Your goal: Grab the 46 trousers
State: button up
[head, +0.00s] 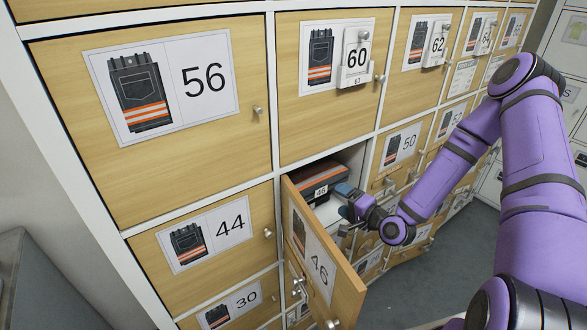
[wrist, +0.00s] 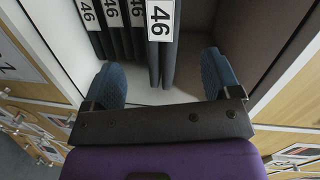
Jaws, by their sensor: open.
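The dark folded 46 trousers (head: 312,180), with an orange stripe, lie in a pile inside the open locker compartment, white 46 tags at the front. In the wrist view several dark layers of trousers (wrist: 112,42) show edge-on, each with a 46 tag; the rightmost large 46 tag (wrist: 160,20) sits on the nearest pair. My gripper (head: 346,201) is at the compartment's mouth, to the right of the pile. In the wrist view its blue fingers (wrist: 160,78) are spread wide, with the front edges of the rightmost layers between them in the picture. Nothing is gripped.
The 46 door (head: 325,262) stands open towards me, below and left of my gripper. Closed doors surround it: 56 (head: 215,130), 44 (head: 250,190), 60 (head: 290,110) and 50 (head: 392,160). Bare white compartment floor (wrist: 185,95) shows beside the pile. Grey floor (head: 430,265) is clear at right.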

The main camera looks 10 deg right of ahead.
aim_at(318, 183)
jog(key=shift+w+a+f+m+t, duration=0.15)
jog(key=shift+w+a+m+t, duration=0.45)
jog(key=shift+w, duration=1.1)
jog(key=shift+w+a+f+m, duration=0.25)
jog(key=shift+w+a, duration=0.75)
jog(key=shift+w, duration=0.7)
jog(key=shift+w+a+f+m+t, duration=0.1)
jog(key=shift+w+a+m+t, duration=0.5)
jog(key=shift+w, duration=1.1)
jog(key=shift+a+g, duration=0.2)
jog(key=shift+g, duration=0.1)
grip_shut()
jog(key=shift+r, duration=0.15)
